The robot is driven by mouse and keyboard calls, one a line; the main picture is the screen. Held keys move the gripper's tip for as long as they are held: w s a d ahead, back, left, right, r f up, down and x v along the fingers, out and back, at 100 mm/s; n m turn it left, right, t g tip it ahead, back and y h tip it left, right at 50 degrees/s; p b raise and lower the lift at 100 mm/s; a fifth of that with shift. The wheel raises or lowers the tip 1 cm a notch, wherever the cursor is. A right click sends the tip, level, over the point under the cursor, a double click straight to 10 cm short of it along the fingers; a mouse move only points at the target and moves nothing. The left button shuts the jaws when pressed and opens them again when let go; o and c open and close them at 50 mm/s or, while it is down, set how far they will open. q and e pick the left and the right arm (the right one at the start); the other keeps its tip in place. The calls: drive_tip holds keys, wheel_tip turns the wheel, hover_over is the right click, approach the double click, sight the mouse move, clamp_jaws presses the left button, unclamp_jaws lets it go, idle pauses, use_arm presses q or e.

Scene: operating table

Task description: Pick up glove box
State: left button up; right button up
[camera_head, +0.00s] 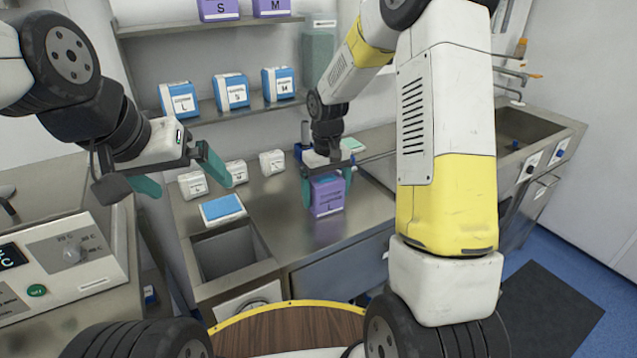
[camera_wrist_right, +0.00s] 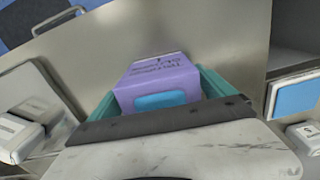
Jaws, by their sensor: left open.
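The purple glove box (camera_head: 328,196), marked L, stands upright at the steel counter, its lower edge at or very near the surface. My right gripper (camera_head: 328,172) reaches down over it from above, with one teal finger on each side. In the right wrist view the purple box (camera_wrist_right: 160,80) with its blue patch sits between the fingers, which lie against its sides, so the gripper looks shut on it. My left gripper (camera_head: 178,172) is open and empty, held in the air left of the box, in front of the shelves.
Small white boxes (camera_head: 272,162) and a blue-topped box (camera_head: 222,208) stand on the counter (camera_head: 275,225) left of the glove box. A sunken basin (camera_head: 228,252) lies in front. Shelves behind hold blue boxes (camera_head: 231,91) and purple boxes (camera_head: 219,9). A sink (camera_head: 525,128) is at right.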

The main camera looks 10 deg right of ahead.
drive_tip(key=c, duration=1.2)
drive_tip(key=shift+r, duration=0.1)
